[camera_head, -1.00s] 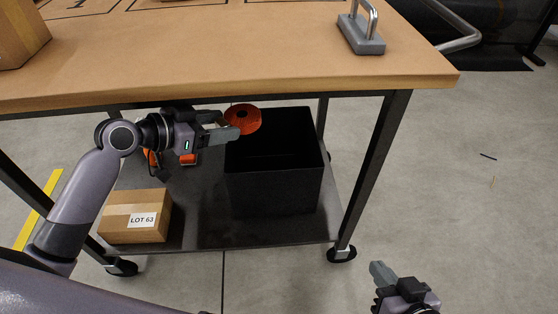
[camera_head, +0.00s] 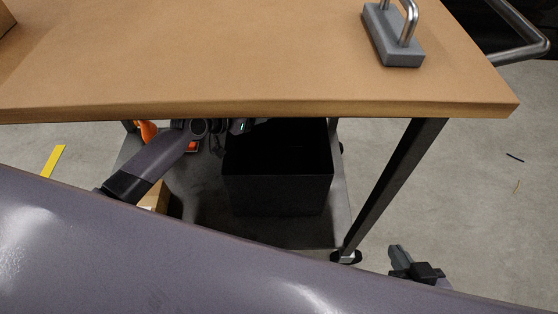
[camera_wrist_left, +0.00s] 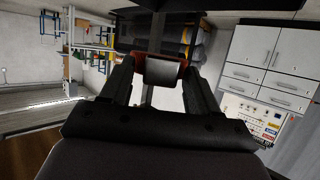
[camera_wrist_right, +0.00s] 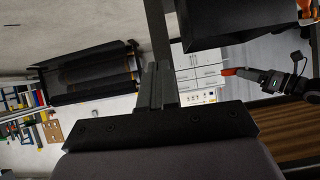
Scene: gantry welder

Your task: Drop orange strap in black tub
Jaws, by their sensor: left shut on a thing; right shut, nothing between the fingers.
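The orange strap, a small roll, is between the fingers of my left gripper (camera_wrist_left: 160,72). Its red-orange edge (camera_wrist_left: 184,58) shows in the left wrist view, and it shows in the right wrist view (camera_wrist_right: 232,71). In the head view the tabletop hides the strap and the left fingertips. The black tub (camera_head: 278,191) stands open on the cart's lower shelf. My left wrist reaches under the tabletop near the tub's back left; whether the strap is over the opening I cannot tell. My right gripper (camera_head: 396,254) is shut and empty, low, right of the cart leg.
The tabletop (camera_head: 230,70) overhangs the tub and left arm, with a grey block with a metal handle (camera_head: 398,50) on it. On the shelf, a cardboard box (camera_head: 155,196) and an orange item (camera_head: 148,131) lie left of the tub. The floor at right is mostly clear.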

